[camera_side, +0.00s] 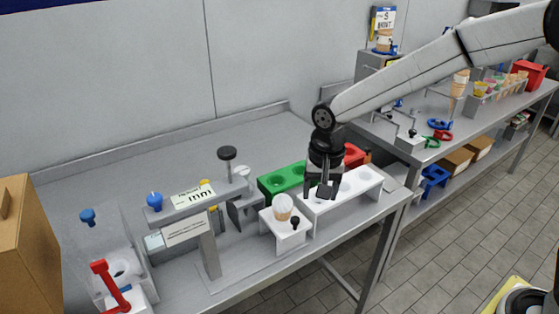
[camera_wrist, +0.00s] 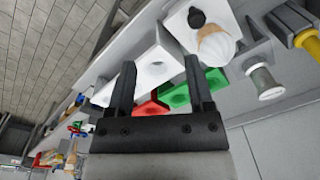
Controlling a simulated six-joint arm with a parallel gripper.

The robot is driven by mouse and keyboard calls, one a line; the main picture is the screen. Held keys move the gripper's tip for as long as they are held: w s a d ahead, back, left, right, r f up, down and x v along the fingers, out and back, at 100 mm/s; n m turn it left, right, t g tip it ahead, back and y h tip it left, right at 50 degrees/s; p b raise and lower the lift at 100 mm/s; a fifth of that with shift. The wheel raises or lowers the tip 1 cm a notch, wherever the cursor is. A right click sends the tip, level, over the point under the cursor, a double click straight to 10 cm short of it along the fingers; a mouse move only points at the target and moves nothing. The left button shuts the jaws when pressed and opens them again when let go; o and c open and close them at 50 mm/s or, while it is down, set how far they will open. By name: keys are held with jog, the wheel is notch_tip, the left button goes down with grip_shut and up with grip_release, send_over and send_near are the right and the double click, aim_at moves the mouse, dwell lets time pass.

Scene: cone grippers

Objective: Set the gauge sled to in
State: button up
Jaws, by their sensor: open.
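What looks like the gauge sled (camera_side: 287,240) is a white block with a small black knob (camera_side: 295,223), holding a pale-topped cone (camera_side: 283,207). It sits to the right of the grey gauge stand (camera_side: 209,250), apart from its post. In the wrist view the sled (camera_wrist: 180,22), its knob (camera_wrist: 196,18) and the cone (camera_wrist: 215,46) show at the top. My gripper (camera_side: 322,190) is open and points down above the white holed rack, to the right of and higher than the sled. In the wrist view nothing is between its fingers (camera_wrist: 160,75).
The white rack (camera_side: 315,220) with holes stands right of the sled, with green (camera_side: 280,182) and red (camera_side: 354,155) blocks behind. A red-handled device (camera_side: 108,285) and a brown box (camera_side: 28,245) are at left. Bare table lies behind the gauge.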

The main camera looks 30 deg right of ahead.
jog(key=m, duration=0.2)
send_over(295, 218)
jog(key=shift+s+r+g, duration=0.1)
jog(key=shift+r+g, duration=0.2)
jog(key=shift+f, duration=3.95)
grip_shut()
jog(key=shift+r, duration=0.1)
